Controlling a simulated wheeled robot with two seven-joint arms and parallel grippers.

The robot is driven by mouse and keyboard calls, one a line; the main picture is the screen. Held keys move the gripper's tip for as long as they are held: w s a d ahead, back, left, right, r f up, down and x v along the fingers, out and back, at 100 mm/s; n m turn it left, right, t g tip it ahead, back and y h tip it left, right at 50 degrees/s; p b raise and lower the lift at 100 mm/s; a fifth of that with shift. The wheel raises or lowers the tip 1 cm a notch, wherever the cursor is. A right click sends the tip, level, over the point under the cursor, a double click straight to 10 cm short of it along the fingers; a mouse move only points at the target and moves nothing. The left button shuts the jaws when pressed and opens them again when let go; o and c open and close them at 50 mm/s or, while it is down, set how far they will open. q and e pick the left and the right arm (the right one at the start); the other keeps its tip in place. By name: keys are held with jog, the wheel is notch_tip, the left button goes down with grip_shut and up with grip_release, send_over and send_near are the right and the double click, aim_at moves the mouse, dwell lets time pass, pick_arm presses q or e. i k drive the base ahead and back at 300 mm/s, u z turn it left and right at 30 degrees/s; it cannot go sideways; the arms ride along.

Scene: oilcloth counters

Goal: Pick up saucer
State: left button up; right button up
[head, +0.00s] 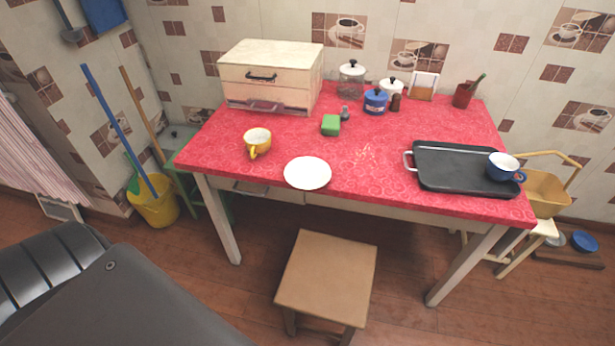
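A white round saucer (307,173) lies flat and empty near the front edge of the red oilcloth table (360,150). A yellow cup (257,141) stands on the table to its left and a little farther back, apart from it. Neither of my grippers shows in the head view. Nothing touches or covers the saucer.
A black tray (440,178) with a blue cup (504,166) is at the table's right. A white bread box (270,75) stands back left. A wooden stool (327,273) stands on the floor before the table.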

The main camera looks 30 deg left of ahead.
aim_at(305, 172)
jog(key=k, duration=0.5)
jog(key=z, duration=1.4)
jog(key=i, duration=2.1)
jog(key=u, duration=2.55)
